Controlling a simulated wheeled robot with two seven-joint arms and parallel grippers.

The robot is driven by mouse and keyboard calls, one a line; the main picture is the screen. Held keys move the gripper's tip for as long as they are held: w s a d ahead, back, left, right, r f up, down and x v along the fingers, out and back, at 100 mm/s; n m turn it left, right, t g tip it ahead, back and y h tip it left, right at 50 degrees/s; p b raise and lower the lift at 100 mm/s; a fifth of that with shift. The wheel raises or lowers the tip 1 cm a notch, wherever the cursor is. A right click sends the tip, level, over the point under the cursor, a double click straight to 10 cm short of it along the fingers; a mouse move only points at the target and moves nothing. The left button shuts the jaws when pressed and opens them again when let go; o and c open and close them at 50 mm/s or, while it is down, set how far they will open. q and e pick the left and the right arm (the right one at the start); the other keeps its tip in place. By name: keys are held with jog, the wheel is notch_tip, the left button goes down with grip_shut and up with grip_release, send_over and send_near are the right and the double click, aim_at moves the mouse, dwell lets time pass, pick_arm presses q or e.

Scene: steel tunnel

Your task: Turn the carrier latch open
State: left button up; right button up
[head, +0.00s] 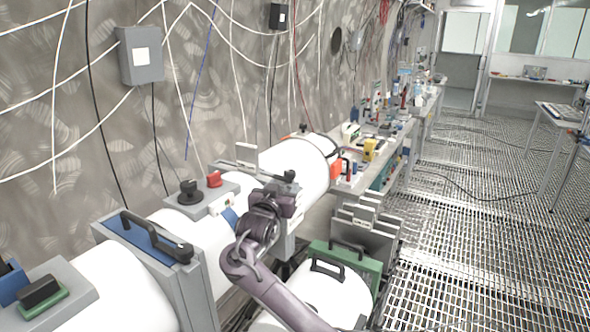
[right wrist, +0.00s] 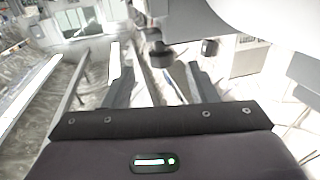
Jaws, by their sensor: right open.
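A small black knob, which looks like the carrier latch (head: 290,175), stands at the side of a white cylinder (head: 292,165) in the head view. In the right wrist view a black knob (right wrist: 160,64) shows beyond and between my fingers, under a pale rounded body. My right gripper (head: 287,196) is just below and beside the knob in the head view. Its two fingers (right wrist: 160,82) are apart with nothing clearly held between them. I cannot tell whether a finger touches the knob. The gripper's own wrist partly hides the latch mount. My left gripper is not in view.
A grey block with a black knob (head: 189,190) and a red part (head: 214,179) sits left of my gripper. A black-handled blue panel (head: 150,235) is nearer. A green-framed handled unit (head: 345,264) stands below right. A cluttered bench (head: 360,180) lies beyond; the grated floor (head: 470,230) is mostly open.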

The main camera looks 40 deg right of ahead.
aim_at(288, 177)
jog(key=shift+w+d+r, duration=0.1)
jog(key=shift+w+d, duration=0.1)
jog(key=x, duration=0.1)
jog(key=p+x, duration=0.1)
jog(key=x, duration=0.1)
jog(key=shift+r, duration=0.35)
jog(key=x, duration=0.2)
jog(key=shift+w+d+f+p, duration=0.1)
jog(key=shift+d+f+p, duration=0.15)
jog(key=shift+p, duration=0.1)
jog(key=shift+w+d, duration=0.2)
jog(key=shift+d, duration=0.1)
jog(key=shift+w+d, duration=0.1)
jog(key=shift+d, duration=0.05)
jog(key=c, duration=0.9)
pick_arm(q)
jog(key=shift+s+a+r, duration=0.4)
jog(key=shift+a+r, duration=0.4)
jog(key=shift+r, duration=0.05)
pick_arm(e)
jog(key=shift+c, duration=0.2)
